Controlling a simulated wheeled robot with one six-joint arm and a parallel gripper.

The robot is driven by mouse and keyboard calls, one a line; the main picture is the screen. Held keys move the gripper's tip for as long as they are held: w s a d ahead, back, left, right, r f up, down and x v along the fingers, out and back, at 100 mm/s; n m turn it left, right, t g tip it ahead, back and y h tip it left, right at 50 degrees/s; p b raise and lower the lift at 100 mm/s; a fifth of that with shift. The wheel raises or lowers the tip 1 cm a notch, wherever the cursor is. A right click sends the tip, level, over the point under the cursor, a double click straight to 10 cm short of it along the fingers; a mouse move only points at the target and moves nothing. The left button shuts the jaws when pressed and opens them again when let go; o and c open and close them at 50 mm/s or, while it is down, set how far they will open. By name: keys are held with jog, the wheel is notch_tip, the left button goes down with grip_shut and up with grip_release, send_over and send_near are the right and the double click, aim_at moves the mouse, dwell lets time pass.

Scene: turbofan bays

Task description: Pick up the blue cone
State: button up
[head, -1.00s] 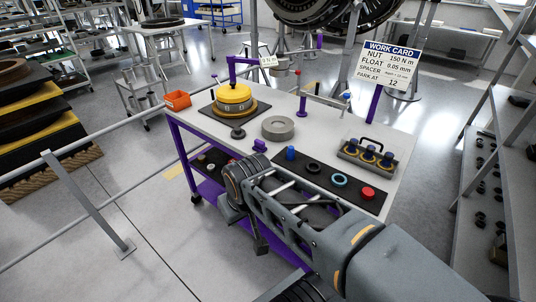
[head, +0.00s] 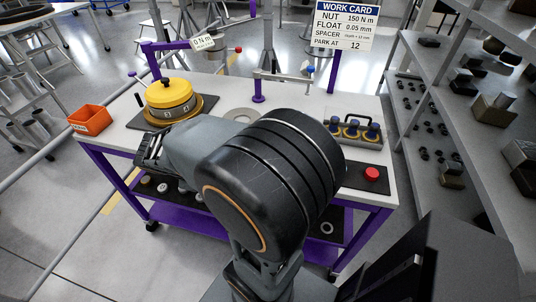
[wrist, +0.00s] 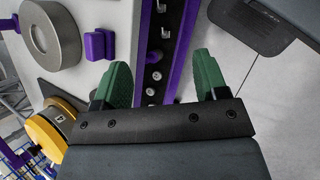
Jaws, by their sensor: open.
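No blue cone can be made out now. A small blue piece stood on the cart's black mat in the earlier head view, but my arm hides that part of the mat now. My gripper (head: 150,148) is at the cart's left front edge in the head view. In the wrist view its two green fingers (wrist: 163,78) are spread wide with nothing between them. Beyond them are the purple cart edge (wrist: 184,45) and a dark strip with small metal fittings (wrist: 154,75).
The cart top (head: 125,105) holds a yellow-capped part (head: 168,95), an orange bin (head: 90,119), a red piece (head: 372,173) and a rack of blue-topped pieces (head: 345,140). A purple block (wrist: 98,45) and grey ring (wrist: 45,30) lie near my gripper. Shelves (head: 440,80) stand at right.

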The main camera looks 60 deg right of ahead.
jog(key=d+f+n+g+h, duration=0.1)
jog(key=d+n+h, duration=0.1)
jog(key=d, duration=0.3)
jog(key=s+d+f+n+g+h+b, duration=0.1)
jog(key=d+f+n, duration=0.1)
jog(key=d, duration=0.3)
jog(key=s+d+f+n+g+h+b, duration=0.1)
jog(key=d+n+h, duration=0.1)
jog(key=d, duration=0.3)
jog(key=shift+s+d+f+g+h, duration=0.1)
jog(key=shift+d+f+g+h, duration=0.2)
jog(key=shift+g, duration=0.1)
jog(key=shift+x, duration=2.95)
jog(key=shift+r, duration=0.1)
jog(key=c, duration=1)
